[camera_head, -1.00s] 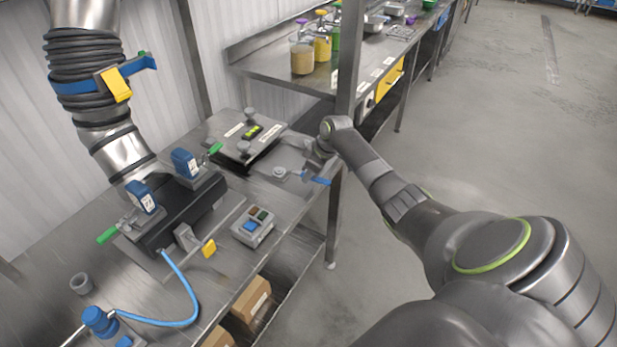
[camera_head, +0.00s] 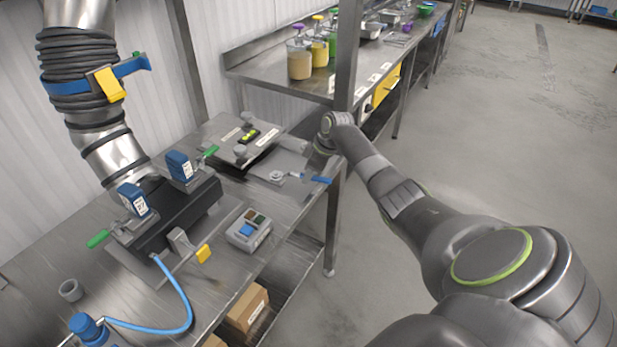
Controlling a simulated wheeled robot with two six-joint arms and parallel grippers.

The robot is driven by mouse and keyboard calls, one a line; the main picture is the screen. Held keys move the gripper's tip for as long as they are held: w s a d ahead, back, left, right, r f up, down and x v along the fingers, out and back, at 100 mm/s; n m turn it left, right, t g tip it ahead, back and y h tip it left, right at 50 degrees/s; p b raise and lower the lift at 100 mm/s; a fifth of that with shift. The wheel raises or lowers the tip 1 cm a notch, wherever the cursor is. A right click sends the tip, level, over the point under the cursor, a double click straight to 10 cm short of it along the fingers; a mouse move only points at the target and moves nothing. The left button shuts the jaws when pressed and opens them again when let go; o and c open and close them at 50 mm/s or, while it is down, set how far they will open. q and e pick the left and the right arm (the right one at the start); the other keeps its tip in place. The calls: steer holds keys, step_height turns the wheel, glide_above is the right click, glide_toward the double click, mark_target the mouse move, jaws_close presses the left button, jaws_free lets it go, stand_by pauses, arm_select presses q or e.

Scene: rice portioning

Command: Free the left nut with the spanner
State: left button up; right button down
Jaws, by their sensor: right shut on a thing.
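A thin spanner with a blue grip (camera_head: 319,180) lies nearly level over the right end of the steel bench. Its grey shank reaches left to a round nut-like fitting (camera_head: 277,177); I cannot tell whether its head is seated around it. My right gripper (camera_head: 322,152) points down from the wrist at the bench's right corner, just above and behind the blue grip. It is shut; its fingers are small and partly hidden by the wrist. Two round knobs stand on the flat cover, one at the front (camera_head: 240,152) and one at the back. My left gripper is out of view.
A dark block with blue-headed valves (camera_head: 181,166) and green levers stands left of the cover. A control box (camera_head: 249,231) is on the bench front, with a blue hose (camera_head: 188,300) to its left. A steel post (camera_head: 348,55) rises close behind my right wrist.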

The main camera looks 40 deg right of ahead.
steer(key=shift+w+d+r+n+b, duration=0.1)
steer(key=shift+w+d+n+b, duration=0.4)
steer(key=shift+b, duration=0.5)
steer(key=shift+s, duration=0.1)
steer(key=shift+d+b, duration=0.1)
steer(key=shift+b, duration=0.5)
steer(key=shift+w+d+n+g+y+b, duration=0.45)
steer(key=shift+n+b, duration=0.55)
steer(key=shift+b, duration=0.8)
steer(key=shift+w, duration=0.15)
